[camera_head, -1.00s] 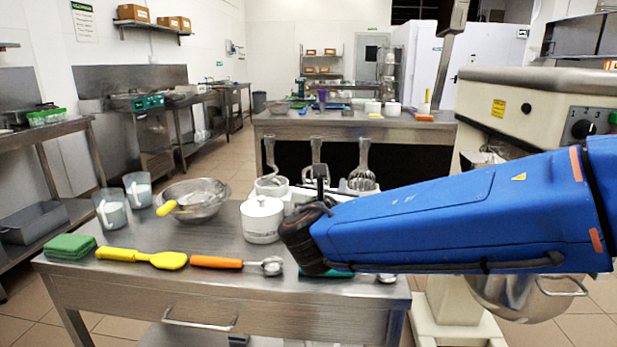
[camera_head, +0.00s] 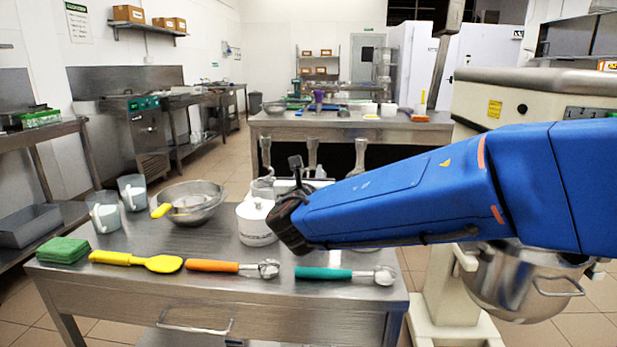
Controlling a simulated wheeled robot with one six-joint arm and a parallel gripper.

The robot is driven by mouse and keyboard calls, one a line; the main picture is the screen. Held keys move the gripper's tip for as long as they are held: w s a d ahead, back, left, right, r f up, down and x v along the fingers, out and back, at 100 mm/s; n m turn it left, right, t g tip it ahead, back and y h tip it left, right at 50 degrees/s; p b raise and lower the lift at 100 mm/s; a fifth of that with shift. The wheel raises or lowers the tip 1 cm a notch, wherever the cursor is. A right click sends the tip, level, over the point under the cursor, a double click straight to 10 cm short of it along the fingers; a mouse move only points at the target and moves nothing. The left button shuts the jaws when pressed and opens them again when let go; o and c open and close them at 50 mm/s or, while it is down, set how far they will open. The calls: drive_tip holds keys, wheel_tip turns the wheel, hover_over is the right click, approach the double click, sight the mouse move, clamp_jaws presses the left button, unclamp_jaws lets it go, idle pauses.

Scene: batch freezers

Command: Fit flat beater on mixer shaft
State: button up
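Three metal mixer tools stand upright behind my arm. The left tool (camera_head: 265,152), middle tool (camera_head: 312,152) and right tool (camera_head: 360,154) show only their upper shanks, so I cannot tell from this view which is the flat beater. The cream mixer (camera_head: 535,98) stands at the right with its steel bowl (camera_head: 520,285) low down. My arm hides the mixer shaft. The dark wrist end of my blue arm is over the table, beside the white pot and in front of the tools. My gripper's fingers are hidden behind it.
On the steel table (camera_head: 130,280) lie a green sponge stack (camera_head: 63,250), yellow spatula (camera_head: 140,261), orange-handled scoop (camera_head: 225,266) and teal-handled scoop (camera_head: 340,274). A white lidded pot (camera_head: 255,225), steel bowl (camera_head: 195,203) and two clear jugs (camera_head: 105,213) stand behind. A second table (camera_head: 370,128) is at the back.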

sight(312, 161)
drive_tip(key=shift+w+d, duration=0.2)
drive_tip(key=shift+w, duration=4.45)
clamp_jaws()
drive_tip(key=shift+c, duration=2.3)
unclamp_jaws()
clamp_jaws()
drive_tip(key=shift+r, duration=2.55)
